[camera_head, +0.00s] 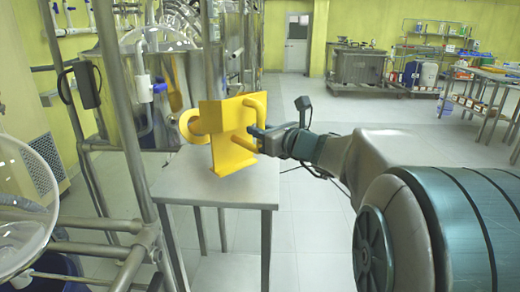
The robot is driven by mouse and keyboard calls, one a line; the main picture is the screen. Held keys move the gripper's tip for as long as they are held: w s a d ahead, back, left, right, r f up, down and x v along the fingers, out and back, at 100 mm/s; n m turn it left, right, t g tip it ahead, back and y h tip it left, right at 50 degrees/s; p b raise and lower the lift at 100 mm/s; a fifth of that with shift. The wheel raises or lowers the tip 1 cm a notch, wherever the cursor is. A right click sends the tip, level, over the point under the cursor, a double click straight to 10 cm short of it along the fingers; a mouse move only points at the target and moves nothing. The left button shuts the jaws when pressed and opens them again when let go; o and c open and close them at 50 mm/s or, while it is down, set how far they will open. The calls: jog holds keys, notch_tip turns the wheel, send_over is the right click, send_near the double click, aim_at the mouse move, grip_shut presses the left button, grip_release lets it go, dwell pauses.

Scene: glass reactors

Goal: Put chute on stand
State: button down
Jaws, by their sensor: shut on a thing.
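A bright yellow assembly (220,125) is over the small metal table. It has an upright flat plate, a ring (190,126) sticking out on its left, and a bent tubular handle (262,105) on its right. Its lower end (234,168) reaches down to, or close to, the tabletop; I cannot tell whether it touches. All of it is the same yellow, so I cannot tell where chute and stand divide. My gripper (260,133) comes in from the right and is shut on the yellow handle. The fingertips are partly hidden by the handle.
The metal table (258,190) is otherwise bare. A metal frame post (122,110) stands close on its left, with a glass vessel (25,205) at the near left. A large steel tank (150,85) stands behind. Open floor (310,235) lies to the right of the table.

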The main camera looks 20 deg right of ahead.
notch_tip(320, 180, down, 4)
jog(key=shift+b, duration=0.85)
jog(key=shift+r, duration=0.1)
jog(key=c, duration=1.3)
grip_release()
jog(key=shift+s, duration=0.1)
